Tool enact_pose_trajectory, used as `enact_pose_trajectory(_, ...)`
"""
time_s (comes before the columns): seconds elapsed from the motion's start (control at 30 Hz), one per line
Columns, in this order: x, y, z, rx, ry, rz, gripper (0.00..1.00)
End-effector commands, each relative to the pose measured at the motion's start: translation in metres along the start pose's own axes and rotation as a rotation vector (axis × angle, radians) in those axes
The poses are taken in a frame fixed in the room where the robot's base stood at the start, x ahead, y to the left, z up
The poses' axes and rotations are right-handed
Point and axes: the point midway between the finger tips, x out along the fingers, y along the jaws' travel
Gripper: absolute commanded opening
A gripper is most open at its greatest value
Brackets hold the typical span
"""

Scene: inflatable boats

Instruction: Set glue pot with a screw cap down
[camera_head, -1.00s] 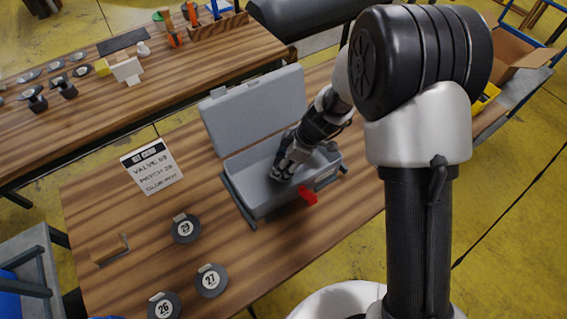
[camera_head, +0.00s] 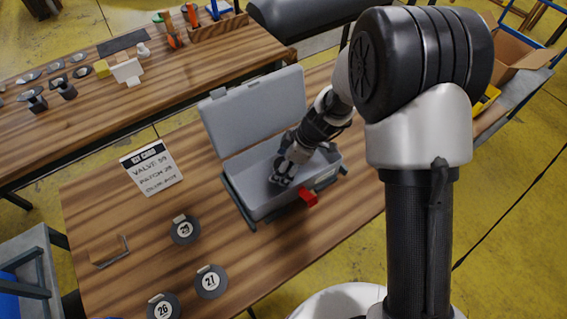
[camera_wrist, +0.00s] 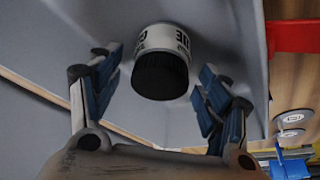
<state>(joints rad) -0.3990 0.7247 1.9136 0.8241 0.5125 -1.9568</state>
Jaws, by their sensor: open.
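The glue pot (camera_wrist: 163,62) shows in the wrist view as a light, labelled pot with a dark cap facing my camera. It stands inside the open grey case (camera_head: 225,178) on the wooden table. My gripper (camera_wrist: 162,88) is open, with one blue-padded finger on each side of the pot and a visible gap to both. In the head view my gripper (camera_head: 283,178) reaches down into the case, and the pot cannot be made out there.
Round patches numbered 29 (camera_head: 184,230), 27 (camera_head: 211,282) and 26 (camera_head: 163,306) lie on the table's front left. The table left of the case has bare room.

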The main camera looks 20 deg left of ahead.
Motion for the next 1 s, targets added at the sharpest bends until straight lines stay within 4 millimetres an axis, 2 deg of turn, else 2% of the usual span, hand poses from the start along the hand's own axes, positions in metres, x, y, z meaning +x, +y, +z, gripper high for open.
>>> enact_pose_trajectory(0.17, -0.028, 0.002, -0.002, 0.001, 0.002, 0.005, 0.7)
enact_pose_trajectory(0.4, -0.082, 0.002, -0.002, 0.0, 0.001, 0.005, 0.7)
enact_pose_trajectory(0.6, -0.112, 0.001, -0.001, 0.0, 0.001, 0.002, 0.7)
enact_pose_trajectory(1.0, -0.125, 0.0, -0.001, 0.007, 0.0, 0.003, 0.7)
